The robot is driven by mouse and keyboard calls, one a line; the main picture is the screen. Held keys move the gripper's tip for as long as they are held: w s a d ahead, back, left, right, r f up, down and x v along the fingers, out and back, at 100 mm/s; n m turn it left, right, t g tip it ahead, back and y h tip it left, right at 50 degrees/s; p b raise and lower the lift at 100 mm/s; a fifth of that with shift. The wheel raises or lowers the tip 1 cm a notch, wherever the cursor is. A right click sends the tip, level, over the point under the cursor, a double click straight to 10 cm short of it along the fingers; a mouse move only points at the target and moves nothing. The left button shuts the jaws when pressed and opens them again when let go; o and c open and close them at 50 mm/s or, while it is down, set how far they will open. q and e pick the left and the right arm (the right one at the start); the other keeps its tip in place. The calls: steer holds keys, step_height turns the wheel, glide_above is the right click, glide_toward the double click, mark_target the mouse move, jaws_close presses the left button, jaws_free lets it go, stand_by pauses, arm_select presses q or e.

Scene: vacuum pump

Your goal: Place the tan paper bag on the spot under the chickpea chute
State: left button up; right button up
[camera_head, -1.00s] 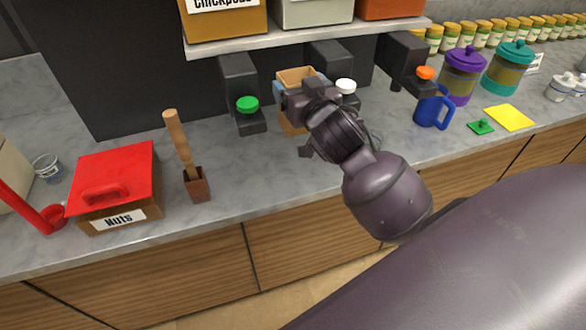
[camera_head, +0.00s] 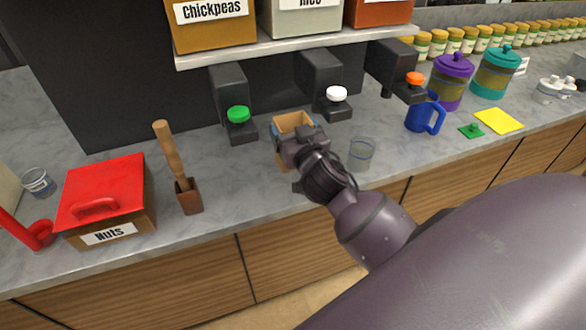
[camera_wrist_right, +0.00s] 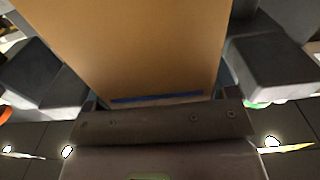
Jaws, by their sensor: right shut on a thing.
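The tan paper bag (camera_head: 292,122) is upright with its open top showing in the head view. My right gripper (camera_head: 298,138) is shut on it from the front, and the arm hides much of its lower part. In the right wrist view the bag's tan side (camera_wrist_right: 130,45) fills the middle, close against the gripper (camera_wrist_right: 160,110). The chickpea bin (camera_head: 212,25) is on the shelf at upper left. Its dark chute (camera_head: 230,95) with a green knob (camera_head: 238,114) hangs below, left of the bag. I cannot tell whether the bag touches the counter. My left gripper does not show.
The chute with the white knob (camera_head: 336,94) is just right of the bag. A clear glass (camera_head: 362,153) stands right of my gripper. A wooden scoop in a brown holder (camera_head: 188,196) and the red-lidded nuts box (camera_head: 105,195) are at left. Counter below the green knob is clear.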

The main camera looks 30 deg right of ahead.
step_height(320, 180, down, 8)
steer(key=shift+r+b, duration=0.15)
steer(key=shift+b, duration=0.45)
step_height(320, 180, down, 3)
steer(key=shift+f+b, duration=0.1)
steer(key=shift+b, duration=0.3)
steer(key=shift+f, duration=0.2)
